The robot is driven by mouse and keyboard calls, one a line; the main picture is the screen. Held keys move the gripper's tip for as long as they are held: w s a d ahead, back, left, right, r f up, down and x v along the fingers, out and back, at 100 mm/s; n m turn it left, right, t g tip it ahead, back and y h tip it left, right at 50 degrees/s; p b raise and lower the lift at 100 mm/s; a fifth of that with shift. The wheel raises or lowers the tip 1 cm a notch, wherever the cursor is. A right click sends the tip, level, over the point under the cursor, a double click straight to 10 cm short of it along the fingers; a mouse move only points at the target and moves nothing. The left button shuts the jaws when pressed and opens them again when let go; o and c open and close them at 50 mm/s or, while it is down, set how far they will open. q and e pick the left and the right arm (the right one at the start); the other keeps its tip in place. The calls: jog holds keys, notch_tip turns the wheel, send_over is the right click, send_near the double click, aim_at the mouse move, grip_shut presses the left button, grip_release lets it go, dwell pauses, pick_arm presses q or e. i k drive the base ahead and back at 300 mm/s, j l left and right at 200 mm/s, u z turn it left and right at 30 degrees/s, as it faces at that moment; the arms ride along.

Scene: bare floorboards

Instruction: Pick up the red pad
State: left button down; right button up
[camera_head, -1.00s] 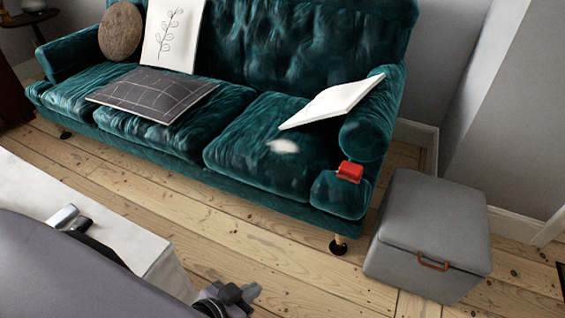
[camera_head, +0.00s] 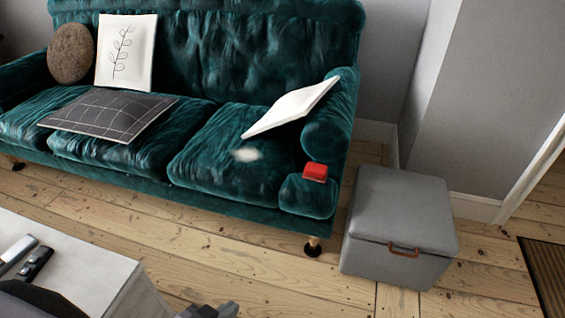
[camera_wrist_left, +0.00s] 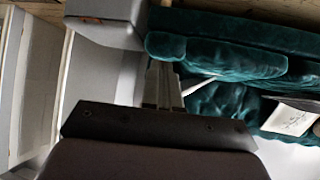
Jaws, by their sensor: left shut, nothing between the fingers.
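The red pad (camera_head: 315,172) is a small red block. It rests on the front of the teal sofa's right arm in the head view. I cannot make it out clearly in the left wrist view. My left gripper (camera_head: 210,311) shows only in part at the bottom edge of the head view, well in front of the sofa and apart from the pad. In the left wrist view its fingers (camera_wrist_left: 160,85) are together and hold nothing. My right gripper is not in view.
The teal sofa (camera_head: 110,153) carries a dark grid-patterned cushion (camera_head: 108,116), a white cushion (camera_head: 292,106) and others. A grey storage box (camera_head: 402,215) stands right of the sofa. A white table (camera_head: 85,262) is at lower left. Floorboards (camera_head: 215,268) before the sofa are clear.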

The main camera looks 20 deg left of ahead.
aim_at(313, 171)
jog(key=i+z, duration=0.45)
jog(key=i, duration=0.7)
